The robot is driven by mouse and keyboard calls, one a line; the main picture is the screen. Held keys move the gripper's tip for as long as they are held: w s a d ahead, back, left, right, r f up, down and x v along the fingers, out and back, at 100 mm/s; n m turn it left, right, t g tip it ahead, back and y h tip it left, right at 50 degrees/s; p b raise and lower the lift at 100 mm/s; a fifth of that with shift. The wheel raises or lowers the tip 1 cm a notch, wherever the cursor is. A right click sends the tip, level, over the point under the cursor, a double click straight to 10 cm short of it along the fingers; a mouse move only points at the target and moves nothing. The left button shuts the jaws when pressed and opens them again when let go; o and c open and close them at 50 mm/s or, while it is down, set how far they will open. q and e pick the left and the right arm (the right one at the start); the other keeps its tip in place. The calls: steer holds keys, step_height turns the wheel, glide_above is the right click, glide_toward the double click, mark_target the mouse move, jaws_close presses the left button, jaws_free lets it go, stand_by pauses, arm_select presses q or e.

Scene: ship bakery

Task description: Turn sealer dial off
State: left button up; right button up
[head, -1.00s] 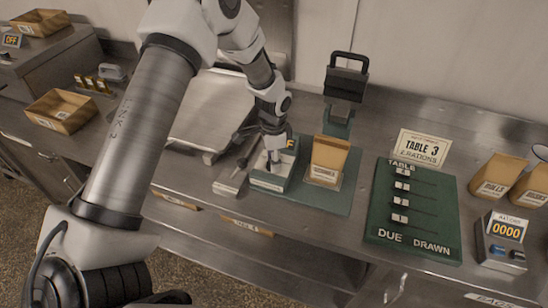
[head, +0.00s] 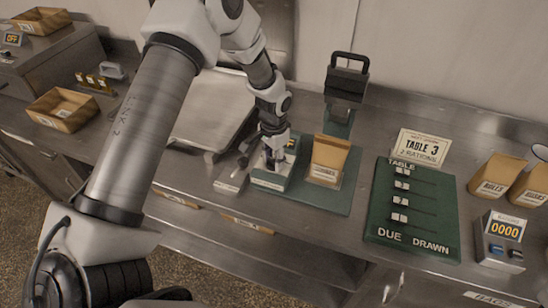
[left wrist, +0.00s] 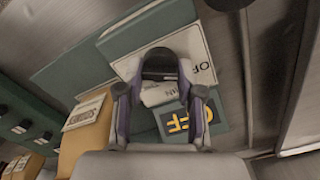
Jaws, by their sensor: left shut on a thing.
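The sealer's dial box (head: 268,184) is a small green and white block at the front left of a green base (head: 335,201), below my left arm. My left gripper (head: 271,160) points down onto it. In the left wrist view, my left gripper (left wrist: 160,82) is shut around the dial (left wrist: 157,94), which is mostly hidden between the fingers. The sealer's dark press head with a handle (head: 346,80) stands at the back of the base. My right gripper is out of view.
A brown paper bag (head: 329,160) stands on the base just right of the dial box. A green due/drawn board (head: 440,228) and a counter showing 0000 (head: 500,240) are farther right. A metal tray (head: 212,112) lies behind and left.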

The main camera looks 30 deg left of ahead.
mark_target(273, 160)
arm_select(q)
steer(key=shift+s+f, duration=0.15)
steer(key=shift+s, duration=0.05)
steer(key=o, duration=1.2)
steer(key=shift+c, duration=0.2)
steer(key=shift+w, duration=0.1)
steer(key=shift+r, duration=0.25)
step_height(273, 160, up, 12)
steer(key=shift+f, duration=0.2)
